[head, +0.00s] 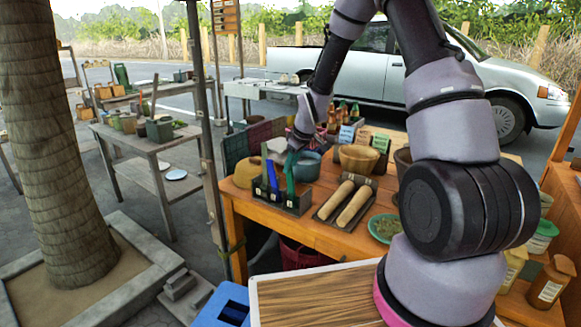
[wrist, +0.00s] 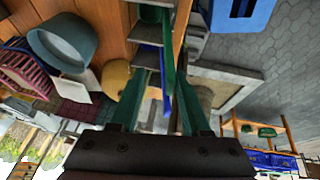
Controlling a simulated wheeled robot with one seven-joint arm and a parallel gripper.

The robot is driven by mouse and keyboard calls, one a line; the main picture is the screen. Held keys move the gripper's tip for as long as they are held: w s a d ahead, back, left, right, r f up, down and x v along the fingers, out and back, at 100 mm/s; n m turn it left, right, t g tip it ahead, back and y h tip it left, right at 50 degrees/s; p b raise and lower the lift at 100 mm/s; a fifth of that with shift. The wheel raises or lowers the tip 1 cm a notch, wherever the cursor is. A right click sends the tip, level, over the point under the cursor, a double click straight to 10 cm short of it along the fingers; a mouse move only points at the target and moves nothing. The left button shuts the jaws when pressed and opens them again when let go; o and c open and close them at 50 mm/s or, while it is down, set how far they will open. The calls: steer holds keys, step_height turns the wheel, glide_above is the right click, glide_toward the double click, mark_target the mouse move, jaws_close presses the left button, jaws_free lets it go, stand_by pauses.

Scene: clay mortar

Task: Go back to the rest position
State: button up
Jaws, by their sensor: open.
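My gripper (head: 298,142) is at the lower end of my raised arm, over the left end of the wooden table. In the wrist view my gripper (wrist: 160,88) shows its two fingers apart, with nothing clearly held between them. A dark rack (head: 296,209) stands just below it, with a blue upright piece (head: 272,177) and a green one (head: 290,172). The blue piece (wrist: 165,75) also shows between the fingers in the wrist view. Whether the fingers touch these pieces cannot be told.
A blue-grey pot (head: 308,168), a brown bowl (head: 357,158), a tray with two rolling pins (head: 354,206) and a green dish (head: 384,228) crowd the wooden table (head: 305,236). A post (head: 205,130) stands left of the table. Paving beyond the post is partly clear.

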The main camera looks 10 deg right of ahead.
steer(key=s+d+r+m, duration=0.2)
steer(key=s+r, duration=0.3)
steer(key=r, duration=0.3)
steer(key=s+d+r+m+t+h, duration=0.15)
steer(key=s+r, duration=0.25)
steer(key=r, duration=0.4)
steer(key=s+d+r+m, duration=0.3)
steer(key=s+r, duration=0.2)
steer(key=r, duration=0.4)
steer(key=s+d+r+m, duration=0.1)
steer(key=s+r+m, duration=0.2)
steer(key=s, duration=0.5)
steer(key=s+d+r+m+t+y, duration=0.1)
steer(key=s+r+m, duration=0.3)
steer(key=s, duration=0.5)
steer(key=shift+s+r, duration=0.3)
steer(key=shift+r, duration=0.25)
